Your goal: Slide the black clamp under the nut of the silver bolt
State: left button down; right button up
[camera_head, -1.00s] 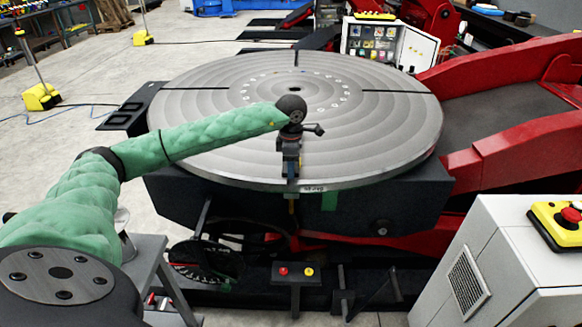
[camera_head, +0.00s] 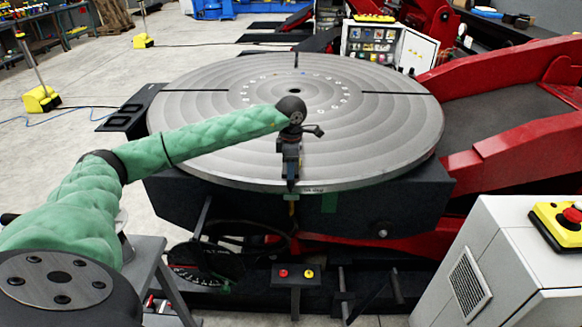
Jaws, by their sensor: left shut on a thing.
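My left gripper (camera_head: 291,180) points down at the near rim of the big round grey turntable (camera_head: 215,150), in front of the table's near slot. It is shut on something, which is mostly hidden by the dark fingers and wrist. The black clamp cannot be told apart from the dark gripper at this size. The silver bolt and its nut cannot be made out at the rim. A small dark part juts to the right of my wrist; I cannot tell what it is. My right gripper is not in view.
A grey cabinet with a red stop button (camera_head: 572,215) is at the lower right. Red positioner arms (camera_head: 510,150) flank the table's right side. The tabletop is otherwise clear.

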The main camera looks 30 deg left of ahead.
pick_arm(q)
jog(key=shift+r+b, duration=0.1)
jog(key=shift+b, duration=0.2)
dwell(0.8)
jog(key=shift+w+a, duration=0.25)
jog(key=shift+w, duration=0.15)
jog(key=shift+w+a+b, duration=0.15)
jog(key=shift+w+b, duration=0.05)
jog(key=shift+b, duration=0.15)
jog(key=shift+w+a, duration=0.15)
jog(key=shift+w, duration=0.1)
dwell(0.3)
jog(key=shift+w+a+b, duration=0.25)
jog(key=shift+w+b, duration=0.1)
jog(key=shift+w, duration=0.05)
jog(key=shift+w+a, duration=0.2)
jog(key=shift+w, duration=0.15)
dwell(0.4)
jog(key=shift+w, duration=0.1)
jog(key=shift+w+a+b, duration=0.2)
jog(key=shift+b, duration=0.1)
jog(key=shift+w+a, duration=0.15)
jog(key=shift+w, duration=0.15)
dwell(0.4)
